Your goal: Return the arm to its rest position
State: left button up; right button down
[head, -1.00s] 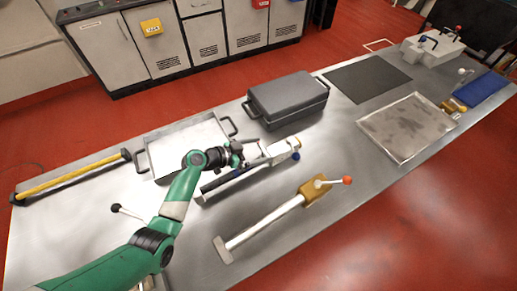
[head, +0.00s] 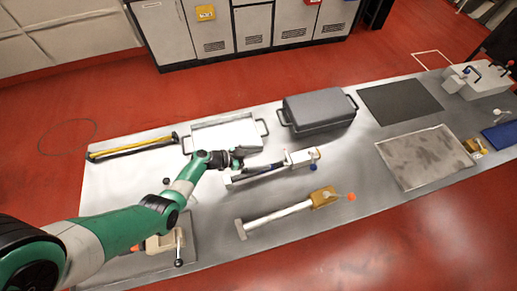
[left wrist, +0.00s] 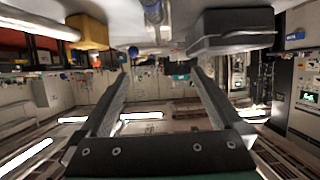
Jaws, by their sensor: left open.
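My left arm (head: 145,215), green and black, reaches in from the lower left in the head view. Its gripper (head: 238,155) is above the table, by the front right corner of the shallow metal tray and the left end of a clamp with a dark bar (head: 262,173). In the left wrist view, the two fingers of the left gripper (left wrist: 160,76) are spread wide with nothing between them. My right gripper is in neither view.
The steel table (head: 330,180) carries a metal tray (head: 200,148), a grey case (head: 318,108), a yellow-ended clamp (head: 285,212), a dark mat (head: 400,101) and a stained plate (head: 420,157). A yellow bar (head: 130,148) lies at the back left.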

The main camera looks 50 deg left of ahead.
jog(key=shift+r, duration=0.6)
